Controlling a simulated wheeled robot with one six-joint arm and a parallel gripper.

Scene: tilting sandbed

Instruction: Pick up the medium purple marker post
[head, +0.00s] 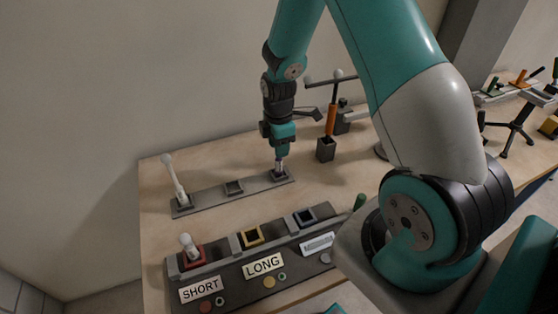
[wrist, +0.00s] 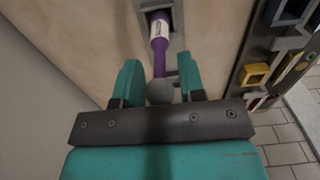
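The purple marker post (wrist: 158,55) has a grey ball end (wrist: 160,92) and a white label band. In the wrist view it lies between my two teal fingers, with gaps at both sides. My gripper (wrist: 160,82) is open around it, apart from it. In the head view my gripper (head: 280,145) points down over the right socket (head: 281,175) of the grey rear rack. Only a short pale piece of the post (head: 281,163) shows below the fingers there. The post appears upright in that socket.
A pale post (head: 175,178) stands tilted in the rack's left socket; its middle socket (head: 234,187) is empty. In front, a grey stand (head: 225,270) has sockets with SHORT and LONG signs; a short post (head: 190,250) stands in the red one. An orange-handled tool (head: 331,118) stands right of my gripper.

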